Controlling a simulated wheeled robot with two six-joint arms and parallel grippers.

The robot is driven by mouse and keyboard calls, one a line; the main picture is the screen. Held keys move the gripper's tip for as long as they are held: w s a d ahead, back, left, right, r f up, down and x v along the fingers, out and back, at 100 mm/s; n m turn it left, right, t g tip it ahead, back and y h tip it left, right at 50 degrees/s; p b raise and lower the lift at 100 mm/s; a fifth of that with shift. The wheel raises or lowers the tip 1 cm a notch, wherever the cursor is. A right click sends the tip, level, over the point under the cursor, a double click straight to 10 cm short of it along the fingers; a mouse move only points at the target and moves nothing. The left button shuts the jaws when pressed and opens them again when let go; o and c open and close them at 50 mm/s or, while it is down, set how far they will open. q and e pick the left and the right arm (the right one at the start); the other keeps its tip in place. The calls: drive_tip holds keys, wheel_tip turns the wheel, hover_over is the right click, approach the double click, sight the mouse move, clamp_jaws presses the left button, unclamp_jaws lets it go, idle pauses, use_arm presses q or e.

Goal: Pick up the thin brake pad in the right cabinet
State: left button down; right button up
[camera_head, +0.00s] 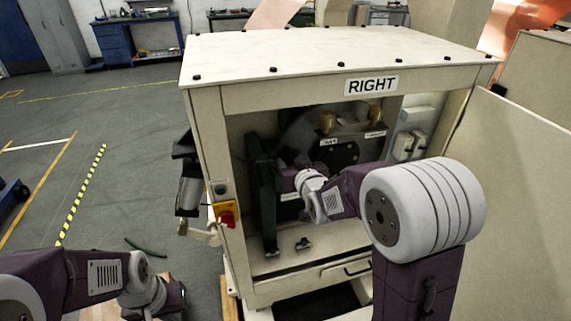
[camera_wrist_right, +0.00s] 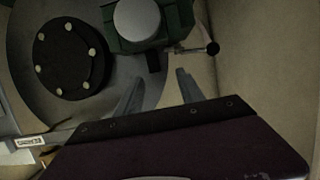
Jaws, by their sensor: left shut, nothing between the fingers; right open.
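The right cabinet (camera_head: 340,60) carries a "RIGHT" sign and its front is open. My right arm reaches inside it. My right gripper (camera_wrist_right: 158,88) shows two grey fingers spread apart, with nothing between them, in front of a grey brake disc (camera_wrist_right: 75,95). A green caliper-like housing (camera_wrist_right: 150,30) with a round grey cap is just beyond the fingers. I cannot pick out the thin brake pad with certainty; it may be hidden in or behind the housing. My left gripper (camera_head: 168,300) is low at the left, outside the cabinet, shut and empty.
A dark green plate (camera_head: 264,195) stands inside the cabinet at the left. Small labels (camera_head: 328,142) sit below brass parts. A thin lever with a black knob (camera_wrist_right: 212,48) juts out near the right wall. A red-and-yellow switch (camera_head: 227,214) is on the outside left post.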

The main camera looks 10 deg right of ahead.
sight(289, 154)
drive_tip(key=shift+w+d+f, duration=0.1)
drive_tip(key=shift+w+d, duration=0.15)
drive_tip(key=shift+w, duration=0.1)
drive_tip(key=x, duration=0.5)
drive_tip(key=shift+d, duration=0.25)
drive_tip(key=shift+s, duration=0.15)
drive_tip(key=shift+s, duration=0.1)
drive_tip(key=c, duration=0.4)
clamp_jaws()
